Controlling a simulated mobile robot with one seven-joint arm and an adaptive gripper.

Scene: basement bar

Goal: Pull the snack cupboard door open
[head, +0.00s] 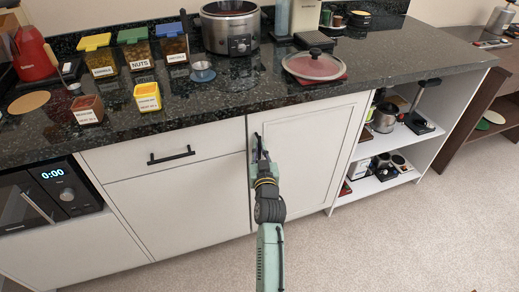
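The cupboard door (315,150) is a white panel under the dark counter, to the right of the drawer front. It looks shut, with a thin dark gap along its left edge. A dark upright handle (257,142) sits near that left edge, high on the door. My gripper (260,155) is at the handle, in front of the door's left edge. The fingertips are small and overlap the handle in this view, so I cannot tell whether they grip it. My arm hides the lower left part of the door.
A drawer (165,155) with a black bar handle is left of the door, and a microwave (45,195) is farther left. Open shelves (395,180) holding pots and boxes stand to the right. The counter (235,100) carries jars, a cooker and a glass lid. The carpet (400,240) in front is clear.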

